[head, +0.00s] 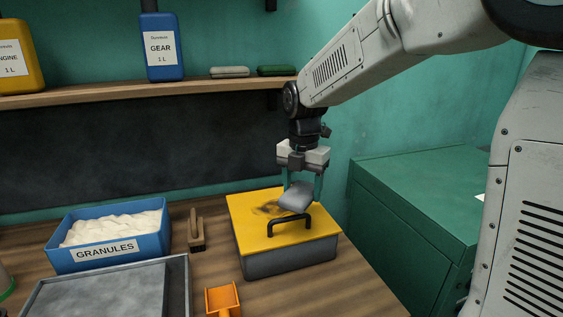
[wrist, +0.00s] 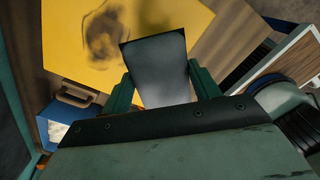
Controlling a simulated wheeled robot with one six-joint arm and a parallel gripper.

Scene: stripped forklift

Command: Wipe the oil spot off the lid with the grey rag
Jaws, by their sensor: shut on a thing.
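The lid (head: 245,222) is yellow with a black handle and sits on a grey box. A dark, smeared oil spot (head: 266,209) lies on the lid, left of the rag; it also shows in the wrist view (wrist: 103,35). My gripper (head: 304,186) is shut on the grey rag (head: 295,198), above the lid near the handle. In the wrist view the rag (wrist: 158,68) hangs between the two green fingers, beside the oil spot. I cannot tell whether the rag touches the lid. The lid's surface beneath the rag is hidden.
A blue granules bin (head: 110,237), a brush (head: 196,231), a grey tray (head: 105,292) and an orange scoop (head: 222,298) stand left of the box. A green cabinet (head: 420,215) is at right. The shelf above holds a blue gear bottle (head: 160,48) and folded cloths.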

